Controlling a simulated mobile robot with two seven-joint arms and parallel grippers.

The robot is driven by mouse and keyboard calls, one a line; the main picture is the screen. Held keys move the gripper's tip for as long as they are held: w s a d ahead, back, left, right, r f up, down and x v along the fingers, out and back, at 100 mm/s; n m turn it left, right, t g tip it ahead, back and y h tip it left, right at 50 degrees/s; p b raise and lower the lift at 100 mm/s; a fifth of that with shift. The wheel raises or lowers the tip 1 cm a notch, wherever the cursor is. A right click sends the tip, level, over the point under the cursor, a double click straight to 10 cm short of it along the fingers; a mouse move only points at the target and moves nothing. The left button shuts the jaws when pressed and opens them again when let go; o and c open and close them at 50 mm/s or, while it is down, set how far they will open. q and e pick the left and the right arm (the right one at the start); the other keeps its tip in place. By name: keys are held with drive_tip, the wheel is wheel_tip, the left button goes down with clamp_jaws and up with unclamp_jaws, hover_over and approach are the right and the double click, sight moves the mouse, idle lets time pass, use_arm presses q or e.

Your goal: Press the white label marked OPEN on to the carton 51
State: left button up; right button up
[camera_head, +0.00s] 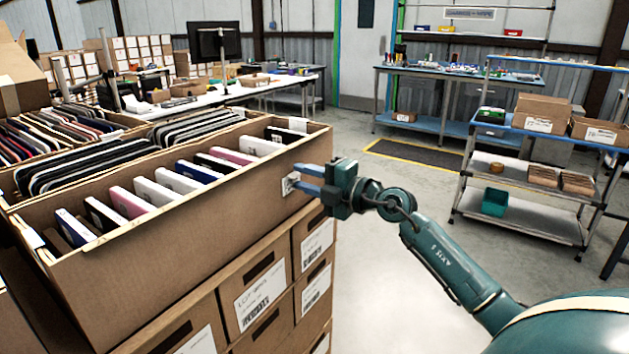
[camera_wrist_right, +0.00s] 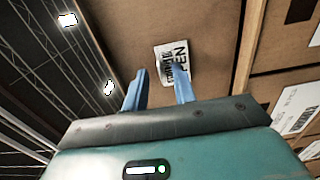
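A white label (camera_head: 288,184) lies against the front face of a large open brown carton (camera_head: 190,228), near its right corner. In the right wrist view the label (camera_wrist_right: 171,50) shows dark print ending in "PEN" and looks slightly tilted against the cardboard (camera_wrist_right: 215,45). My right gripper (camera_head: 298,178) is at this face, its two blue fingers pointing at it. In the wrist view the fingers (camera_wrist_right: 160,72) stand apart, the right one overlapping the label. Whether they touch it I cannot tell. No number 51 is readable on the carton. My left gripper is not in view.
The open carton holds a row of upright thin items (camera_head: 150,190). It sits on stacked cartons with white labels (camera_head: 262,290). A blue-topped shelf cart (camera_head: 520,200) stands at the right. The grey floor (camera_head: 375,230) between is clear.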

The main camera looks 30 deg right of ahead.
drive_tip(key=v, duration=1.9)
drive_tip(key=shift+b, duration=0.35)
drive_tip(key=shift+r, duration=0.1)
